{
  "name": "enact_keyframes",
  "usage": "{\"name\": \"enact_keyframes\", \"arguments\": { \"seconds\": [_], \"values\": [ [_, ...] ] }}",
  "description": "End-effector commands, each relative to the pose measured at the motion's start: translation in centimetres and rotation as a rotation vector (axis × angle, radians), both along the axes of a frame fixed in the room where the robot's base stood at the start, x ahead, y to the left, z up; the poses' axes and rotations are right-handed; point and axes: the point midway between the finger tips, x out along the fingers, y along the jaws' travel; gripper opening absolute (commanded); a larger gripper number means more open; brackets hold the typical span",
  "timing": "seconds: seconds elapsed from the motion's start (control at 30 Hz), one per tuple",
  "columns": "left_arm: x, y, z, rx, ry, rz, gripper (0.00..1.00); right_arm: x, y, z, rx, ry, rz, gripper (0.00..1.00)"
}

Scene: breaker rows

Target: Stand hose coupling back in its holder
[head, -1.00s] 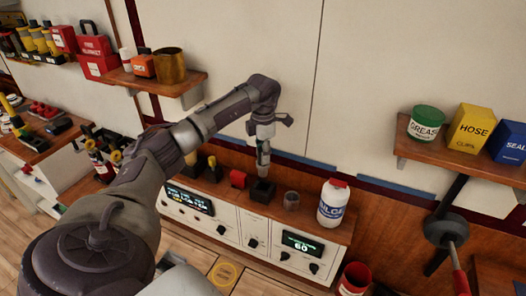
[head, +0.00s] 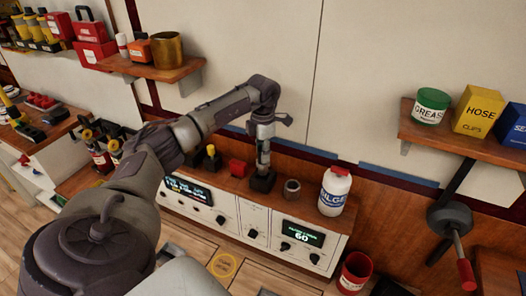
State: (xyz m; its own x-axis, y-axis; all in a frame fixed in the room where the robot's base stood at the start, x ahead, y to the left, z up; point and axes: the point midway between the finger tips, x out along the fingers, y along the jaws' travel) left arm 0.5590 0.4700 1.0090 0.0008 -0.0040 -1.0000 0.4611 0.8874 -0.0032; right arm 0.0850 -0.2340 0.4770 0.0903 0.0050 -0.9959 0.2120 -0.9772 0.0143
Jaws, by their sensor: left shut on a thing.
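My left gripper (head: 264,144) reaches over the back of the wooden counter, pointing straight down. It is shut on a slim, grey, upright piece, which I take to be the hose coupling (head: 263,163); the fingers hide much of it. Its lower end meets the top of a small black block, which looks like the holder (head: 263,182). I cannot tell how deep it sits in the block. My right gripper is not in view.
A red block (head: 237,168) stands close left of the holder, a small grey cup (head: 292,187) close right. Farther right is a white bottle with a red cap (head: 335,190). A panel with displays and knobs (head: 255,225) lies in front. Shelves (head: 440,138) hang at both sides.

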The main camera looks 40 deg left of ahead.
Motion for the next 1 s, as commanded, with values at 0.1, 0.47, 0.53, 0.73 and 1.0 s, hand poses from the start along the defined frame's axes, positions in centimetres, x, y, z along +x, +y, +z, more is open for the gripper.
{"name": "enact_keyframes", "arguments": {
  "seconds": [0.1, 0.47, 0.53, 0.73, 1.0],
  "values": [
    [0.0, 0.0, 0.1, 0.000, -0.001, 0.000, 0.00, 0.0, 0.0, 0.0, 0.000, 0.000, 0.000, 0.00],
    [0.0, 0.0, -0.5, 0.001, 0.000, 0.000, 0.00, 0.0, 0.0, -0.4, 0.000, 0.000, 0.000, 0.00],
    [0.0, 0.0, -0.8, 0.000, 0.000, 0.000, 0.00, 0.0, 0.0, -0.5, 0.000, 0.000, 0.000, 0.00],
    [0.0, 0.0, -1.5, 0.000, 0.001, 0.000, 0.00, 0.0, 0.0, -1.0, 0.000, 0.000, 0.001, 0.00],
    [0.0, 0.0, -2.5, 0.000, 0.001, 0.000, 0.00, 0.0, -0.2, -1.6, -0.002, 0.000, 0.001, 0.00]
  ]
}}
